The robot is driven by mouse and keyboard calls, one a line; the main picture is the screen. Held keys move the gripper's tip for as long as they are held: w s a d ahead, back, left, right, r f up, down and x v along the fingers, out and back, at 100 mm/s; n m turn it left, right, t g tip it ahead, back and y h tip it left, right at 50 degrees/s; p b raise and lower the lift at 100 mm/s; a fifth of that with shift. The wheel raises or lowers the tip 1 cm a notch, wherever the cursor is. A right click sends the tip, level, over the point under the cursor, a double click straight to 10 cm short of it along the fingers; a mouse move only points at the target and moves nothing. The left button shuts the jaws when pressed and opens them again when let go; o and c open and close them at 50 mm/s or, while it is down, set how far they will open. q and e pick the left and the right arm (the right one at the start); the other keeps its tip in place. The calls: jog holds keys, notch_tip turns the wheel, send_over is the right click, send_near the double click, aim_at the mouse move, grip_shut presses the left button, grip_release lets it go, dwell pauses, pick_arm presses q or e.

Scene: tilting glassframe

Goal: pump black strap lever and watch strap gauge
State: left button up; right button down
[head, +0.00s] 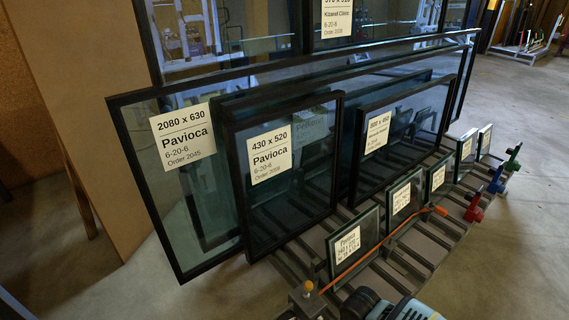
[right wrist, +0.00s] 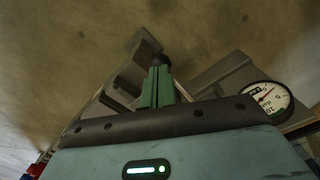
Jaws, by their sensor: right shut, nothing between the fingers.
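My right gripper (right wrist: 158,72) is shut with nothing between its green fingers in the right wrist view. A dark, blocky grey-black part lies just beyond the fingertips; I cannot tell whether it is the black strap lever or whether they touch. The round white strap gauge (right wrist: 266,102) shows right of the fingers, partly hidden by my gripper body; its reading is too small to tell. In the head view my right gripper's teal body shows at the bottom edge, its fingertips not clear. An orange strap (head: 368,256) runs across the small panes. My left gripper is not in view.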

jog(key=shift+s+f+b, duration=0.1)
jog(key=shift+f+b, duration=0.7)
jog(key=shift+f, duration=0.85)
notch_tip(320, 180, up, 9)
jog(key=p, duration=0.7)
jog(key=shift+f, duration=0.1)
jog(key=shift+r+p, duration=0.6)
jog(key=shift+r, duration=0.15)
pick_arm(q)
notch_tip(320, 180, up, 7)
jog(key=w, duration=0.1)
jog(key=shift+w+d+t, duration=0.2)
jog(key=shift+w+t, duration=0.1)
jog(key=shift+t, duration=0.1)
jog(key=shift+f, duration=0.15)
pick_arm(e)
jog(key=shift+f, duration=0.1)
